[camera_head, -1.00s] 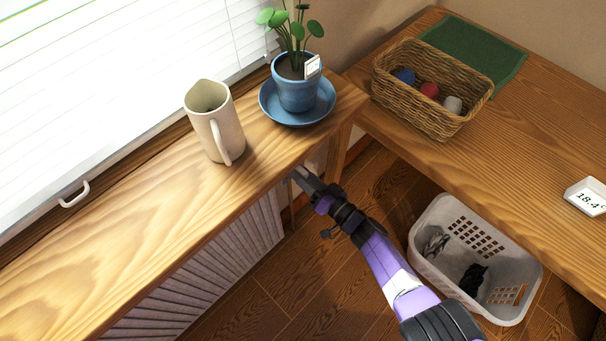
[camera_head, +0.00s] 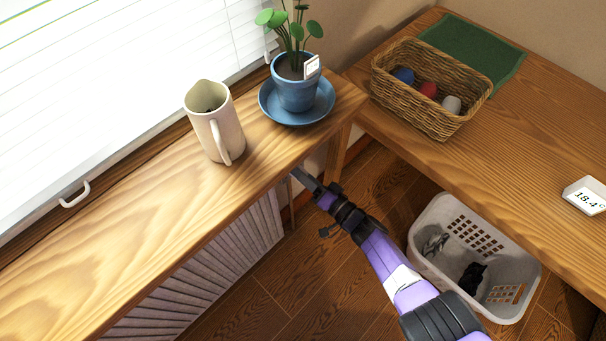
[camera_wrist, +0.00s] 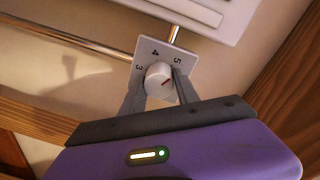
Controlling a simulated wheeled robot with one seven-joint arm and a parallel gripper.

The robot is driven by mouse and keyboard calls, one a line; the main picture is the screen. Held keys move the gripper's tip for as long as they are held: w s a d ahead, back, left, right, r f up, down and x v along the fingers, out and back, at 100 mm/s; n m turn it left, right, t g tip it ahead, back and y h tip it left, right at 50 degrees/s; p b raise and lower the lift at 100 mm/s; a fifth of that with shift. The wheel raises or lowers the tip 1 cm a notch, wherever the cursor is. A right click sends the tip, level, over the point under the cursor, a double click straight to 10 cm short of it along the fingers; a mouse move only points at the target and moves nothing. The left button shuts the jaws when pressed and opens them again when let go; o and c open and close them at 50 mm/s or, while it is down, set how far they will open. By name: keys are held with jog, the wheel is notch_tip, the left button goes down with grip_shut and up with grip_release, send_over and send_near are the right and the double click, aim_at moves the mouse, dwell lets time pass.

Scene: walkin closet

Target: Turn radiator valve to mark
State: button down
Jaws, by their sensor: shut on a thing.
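The radiator valve is a round white knob (camera_wrist: 158,77) with a short dark red line on its face, in the wrist view. It sits on a pale square dial plate (camera_wrist: 160,54) printed with 3, 4 and 5. The red line slants up to the right, on the side of the 5; I cannot tell its exact reading. My gripper (camera_wrist: 157,84) is shut on the knob, one grey finger on each side. In the head view my gripper (camera_head: 304,178) reaches under the shelf edge, and the shelf hides the valve.
The wooden shelf (camera_head: 130,210) holds a cream jug (camera_head: 213,130) and a blue plant pot (camera_head: 296,92) on a saucer. A white laundry basket (camera_head: 430,215) is beside my arm.

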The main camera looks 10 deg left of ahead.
jog(key=c, duration=0.9)
grip_release()
jog(key=p+v, duration=0.3)
jog(key=v, duration=0.4)
jog(key=shift+s+d+p, duration=0.25)
jog(key=shift+d+p, duration=0.05)
jog(key=shift+p, duration=0.05)
